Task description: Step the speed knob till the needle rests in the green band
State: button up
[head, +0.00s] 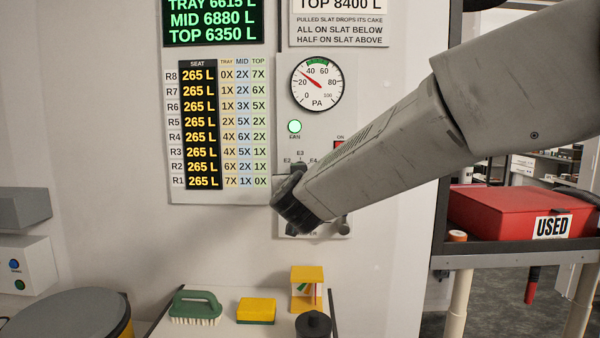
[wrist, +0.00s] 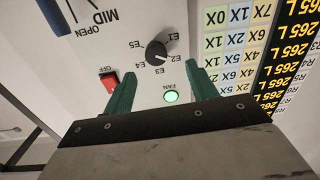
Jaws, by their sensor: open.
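The black speed knob (wrist: 157,52) stands on the panel, ringed by labels E1 to E5; its pale mark appears to point towards E2. My gripper (wrist: 158,64) is open, its green fingers apart on either side of the knob's lower part in the wrist view, seemingly not touching it. In the head view, my forearm and dark wrist cover the panel below the knob (head: 299,168), and my fingers are hidden. The round PA gauge (head: 317,84) has a red needle pointing up-left, between 20 and 40. Its green band (head: 318,62) is at the top, so the needle lies left of it.
The green FAN lamp (head: 294,126) is lit. A red switch (wrist: 109,81) sits beside the knob. Below are a brush (head: 196,307), a yellow-green sponge (head: 256,311) and a yellow stand (head: 307,287). A red USED box (head: 500,214) is on the right shelf.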

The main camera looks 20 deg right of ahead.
jog(key=w+d+h, duration=0.1)
jog(key=w+d, duration=0.2)
jog(key=w, duration=0.4)
jog(key=shift+w, duration=0.4)
jog(key=c, duration=1)
